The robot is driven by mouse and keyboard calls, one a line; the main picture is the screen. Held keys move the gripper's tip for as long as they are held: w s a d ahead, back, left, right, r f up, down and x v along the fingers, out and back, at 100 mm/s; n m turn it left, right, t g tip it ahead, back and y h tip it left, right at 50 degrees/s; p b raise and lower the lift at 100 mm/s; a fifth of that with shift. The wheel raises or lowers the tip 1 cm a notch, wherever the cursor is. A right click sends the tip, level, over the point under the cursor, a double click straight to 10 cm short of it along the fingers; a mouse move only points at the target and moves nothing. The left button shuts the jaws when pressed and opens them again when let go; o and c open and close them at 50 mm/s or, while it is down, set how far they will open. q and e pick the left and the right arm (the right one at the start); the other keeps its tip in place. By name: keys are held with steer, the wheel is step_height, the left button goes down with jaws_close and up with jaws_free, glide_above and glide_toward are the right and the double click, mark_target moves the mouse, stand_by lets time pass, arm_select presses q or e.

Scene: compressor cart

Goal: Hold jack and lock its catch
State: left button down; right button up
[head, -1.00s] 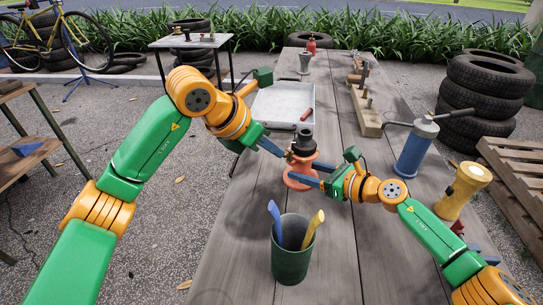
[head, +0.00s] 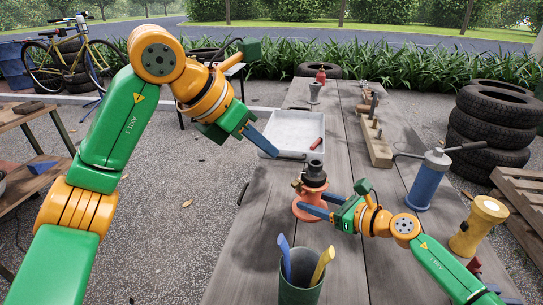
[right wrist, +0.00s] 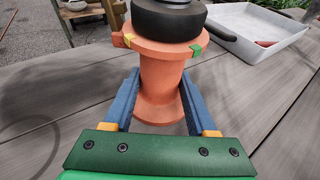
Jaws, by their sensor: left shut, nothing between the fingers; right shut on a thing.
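The jack (head: 311,203) is an orange spool-shaped body with a black top, upright on the wooden table. My right gripper (head: 302,204) is shut on its waist, with a blue finger on either side in the right wrist view (right wrist: 160,88). The jack's flange (right wrist: 160,50) carries a yellow mark and a green mark there. A small orange tab (right wrist: 118,39) sticks out beside the yellow mark, and a dark lever (right wrist: 221,31) projects on the right. A brass-coloured part (head: 297,183) shows at the jack's left in the head view. My left gripper (head: 276,155) is shut, empty, above and left of the jack.
A grey tray (head: 283,148) with a red cylinder (head: 316,144) lies behind the jack. A green cup (head: 300,292) with blue and yellow tools stands in front. A blue pump (head: 428,181) and yellow flashlight-like object (head: 477,226) stand at right.

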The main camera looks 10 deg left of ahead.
stand_by(0.3)
steer(key=o, duration=1.1)
steer(key=shift+c, duration=0.2)
